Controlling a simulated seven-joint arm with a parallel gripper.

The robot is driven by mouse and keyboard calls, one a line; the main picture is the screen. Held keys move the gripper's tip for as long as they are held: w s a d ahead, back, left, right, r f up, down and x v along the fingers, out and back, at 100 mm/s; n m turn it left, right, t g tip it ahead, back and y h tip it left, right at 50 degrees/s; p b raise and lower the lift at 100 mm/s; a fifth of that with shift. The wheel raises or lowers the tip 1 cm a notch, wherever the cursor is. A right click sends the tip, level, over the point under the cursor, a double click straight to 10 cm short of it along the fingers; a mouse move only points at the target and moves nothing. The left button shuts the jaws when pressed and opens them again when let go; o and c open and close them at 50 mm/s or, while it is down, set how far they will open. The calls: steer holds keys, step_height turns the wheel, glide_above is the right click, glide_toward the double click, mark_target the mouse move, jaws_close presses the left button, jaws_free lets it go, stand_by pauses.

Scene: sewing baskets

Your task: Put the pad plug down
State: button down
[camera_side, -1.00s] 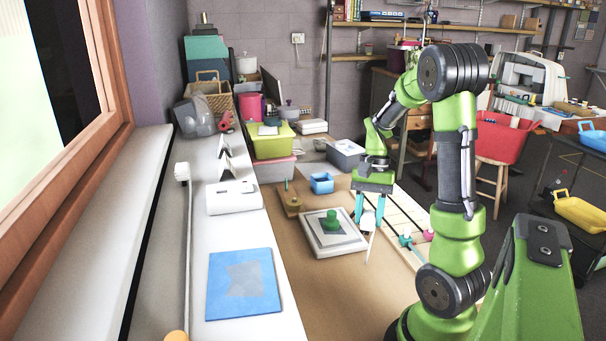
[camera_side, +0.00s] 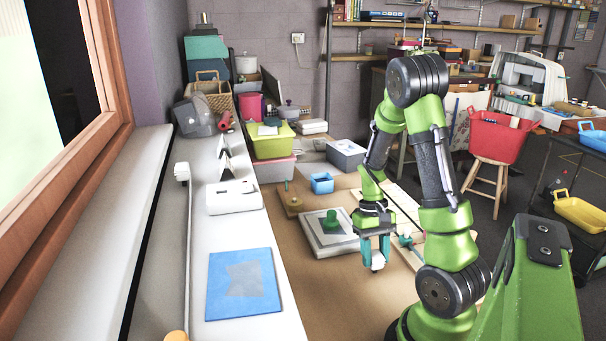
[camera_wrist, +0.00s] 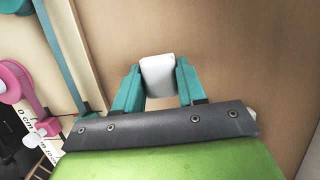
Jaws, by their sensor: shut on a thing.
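My gripper (camera_side: 374,254) has teal fingers shut on a small white block, the pad plug (camera_side: 377,263). In the wrist view the pad plug (camera_wrist: 158,77) sits between the two fingertips (camera_wrist: 158,84), with its rounded end standing out beyond them. In the side view the gripper points down over the brown board, right of and nearer the camera than a white square block with a green knob. I cannot tell whether the pad plug touches the board. The fingers hide part of it.
The white square block (camera_side: 313,243) carries a green knob (camera_side: 331,222). A blue open box (camera_side: 321,183) and a small wooden block (camera_side: 290,202) stand behind it. A pink round piece (camera_wrist: 12,80) and a ruler strip lie at the wrist view's left. The brown board (camera_side: 315,290) is clear in front.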

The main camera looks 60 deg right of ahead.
steer(key=c, duration=0.7)
jaws_free()
steer(key=shift+f, duration=0.1)
steer(key=shift+o, duration=0.2)
steer(key=v, duration=1.2)
steer(key=w+a+r+n+t, duration=0.1)
steer(key=a+r+t, duration=0.2)
steer(key=a, duration=0.5)
steer(key=w+a+r+n+t, duration=0.1)
steer(key=a+r+n+t, duration=0.1)
steer(key=a, duration=0.7)
steer(key=w+a+r+n+t, duration=0.1)
steer(key=a+r+t, duration=0.3)
steer(key=a, duration=0.4)
steer(key=shift+w+a+r+n+t, duration=0.2)
steer(key=shift+w+r+n+t, duration=0.1)
steer(key=shift+r+n, duration=0.3)
steer(key=shift+r, duration=0.1)
